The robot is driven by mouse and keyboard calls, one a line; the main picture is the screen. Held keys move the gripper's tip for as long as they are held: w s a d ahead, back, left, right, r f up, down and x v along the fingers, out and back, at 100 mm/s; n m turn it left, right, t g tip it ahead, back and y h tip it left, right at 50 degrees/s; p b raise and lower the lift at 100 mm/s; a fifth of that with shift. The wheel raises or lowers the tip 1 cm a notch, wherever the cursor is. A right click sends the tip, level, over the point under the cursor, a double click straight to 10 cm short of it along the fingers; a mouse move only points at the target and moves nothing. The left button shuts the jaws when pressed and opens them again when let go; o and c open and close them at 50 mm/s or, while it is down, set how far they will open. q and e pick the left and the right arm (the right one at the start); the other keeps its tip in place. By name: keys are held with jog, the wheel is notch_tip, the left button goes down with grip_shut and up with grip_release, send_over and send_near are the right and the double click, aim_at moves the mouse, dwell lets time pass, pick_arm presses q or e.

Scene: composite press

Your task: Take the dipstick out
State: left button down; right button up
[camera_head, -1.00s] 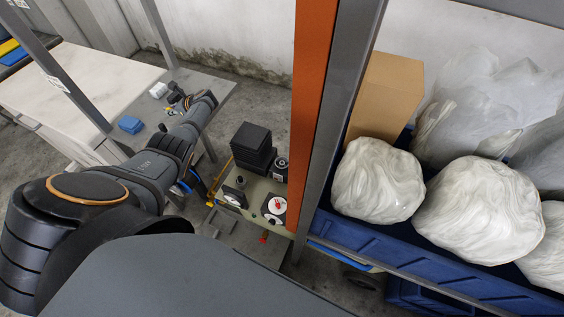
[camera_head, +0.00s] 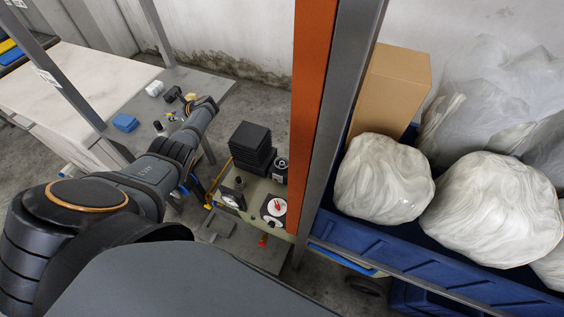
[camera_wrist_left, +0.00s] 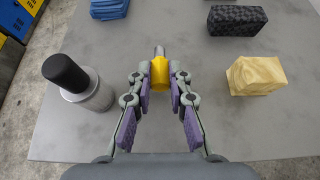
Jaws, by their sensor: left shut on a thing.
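In the left wrist view, a yellow piece (camera_wrist_left: 160,74) with a short grey cylindrical end stands between the fingertips of my left gripper (camera_wrist_left: 159,84). It may be the dipstick's handle, but I cannot tell how far it reaches or what is under it. The purple finger pads press on both sides of it. My right gripper is not in view.
A grey bottle with a black cap (camera_wrist_left: 80,84) stands left of the gripper. A pale yellow block (camera_wrist_left: 256,76) and a black patterned block (camera_wrist_left: 237,20) are on the right. A blue cloth stack (camera_wrist_left: 109,9) lies behind. An orange post (camera_head: 312,110) rises right of the arm.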

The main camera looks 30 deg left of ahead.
pick_arm(q)
jog(key=shift+f+b, duration=0.55)
jog(key=shift+f, duration=0.15)
jog(key=c, duration=1.2)
grip_release()
jog(key=v, duration=1.2)
jog(key=shift+f, duration=0.1)
